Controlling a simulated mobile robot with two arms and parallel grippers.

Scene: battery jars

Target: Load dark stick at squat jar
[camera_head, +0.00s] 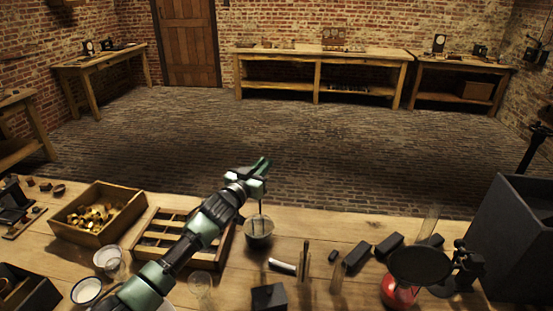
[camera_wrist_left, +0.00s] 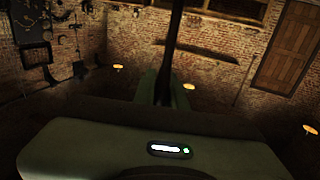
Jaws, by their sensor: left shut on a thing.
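My left gripper (camera_head: 260,173) is shut on the dark stick, above the middle of the table's far edge. In the left wrist view the dark stick (camera_wrist_left: 175,45) stands between the two green fingers (camera_wrist_left: 164,88). In the head view a thin dark length (camera_head: 260,206) runs down below the fingers toward a squat, round, greyish jar (camera_head: 258,238). The gripper is above this jar. Whether the stick's lower end is inside the jar or only in front of it I cannot tell. My right gripper is not in view.
A compartmented wooden tray (camera_head: 206,262) lies left of the jar, partly behind my arm. A wooden box of brass pieces (camera_head: 137,205) is farther left. To the right stand clear tubes (camera_head: 305,270), dark blocks (camera_head: 357,256), a red flask (camera_head: 398,292) and a large dark box (camera_head: 515,240).

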